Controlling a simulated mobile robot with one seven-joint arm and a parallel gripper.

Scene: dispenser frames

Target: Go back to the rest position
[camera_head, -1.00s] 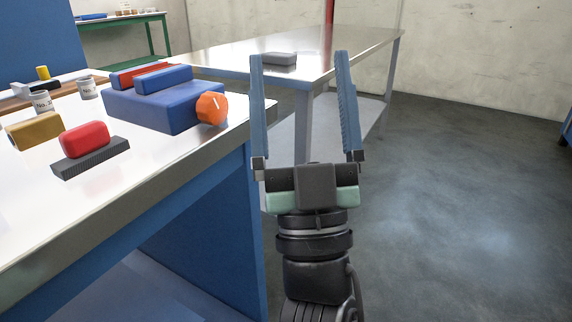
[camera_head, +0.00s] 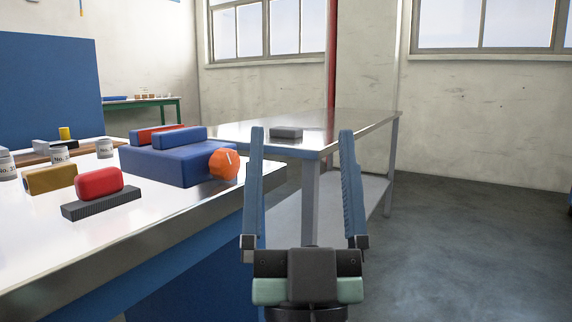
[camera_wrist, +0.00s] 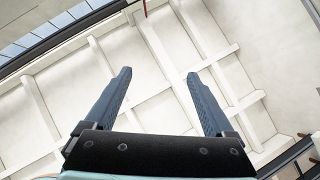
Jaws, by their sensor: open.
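My gripper (camera_head: 303,190) is open and empty, with its two blue-grey fingers pointing up in front of the benches in the head view. In the wrist view my gripper (camera_wrist: 158,90) has nothing between its fingers, and the ceiling beams show behind them. The blue dispenser (camera_head: 180,163) with an orange knob (camera_head: 223,164) sits on the near bench, left of my gripper and apart from it.
The near steel-topped bench (camera_head: 170,230) carries a red block (camera_head: 99,182) on a dark ribbed base, a tan block (camera_head: 50,179) and several labelled jars. A second bench (camera_head: 360,122) bears a grey block (camera_head: 286,132). Open floor (camera_head: 470,240) lies to the right.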

